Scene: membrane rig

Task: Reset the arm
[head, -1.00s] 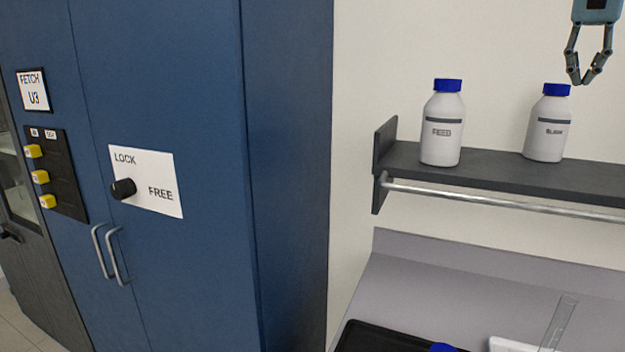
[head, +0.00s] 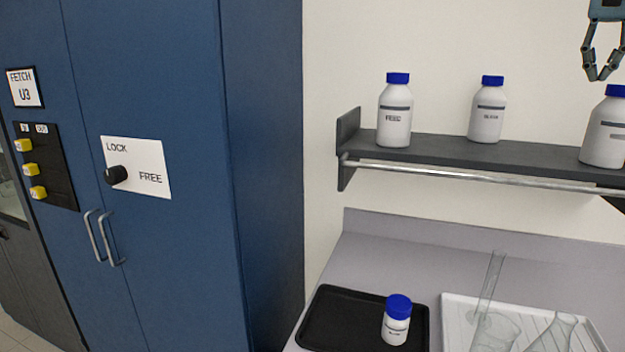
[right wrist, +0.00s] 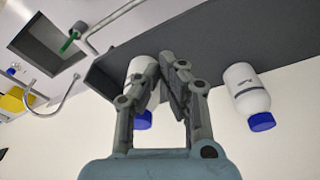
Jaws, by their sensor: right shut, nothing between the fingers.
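My right gripper (head: 601,76) hangs fingers down at the upper right of the head view, in front of the wall and just above a white bottle with a blue cap (head: 606,130) on the shelf. Its fingers are shut with nothing between them. In the right wrist view my right gripper (right wrist: 160,78) shows its fingertips close together, partly covering a white blue-capped bottle (right wrist: 143,120) behind them. Another such bottle (right wrist: 246,93) is to the right, apart from the fingers. My left gripper is not in view.
The dark shelf (head: 440,150) also holds the FEED bottle (head: 395,112) and another bottle (head: 487,110), with a rail (head: 470,174) below. On the bench are a black tray (head: 335,318) with a small bottle (head: 396,322), and a white tray (head: 455,305) with glassware. A blue cabinet (head: 180,80) stands left.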

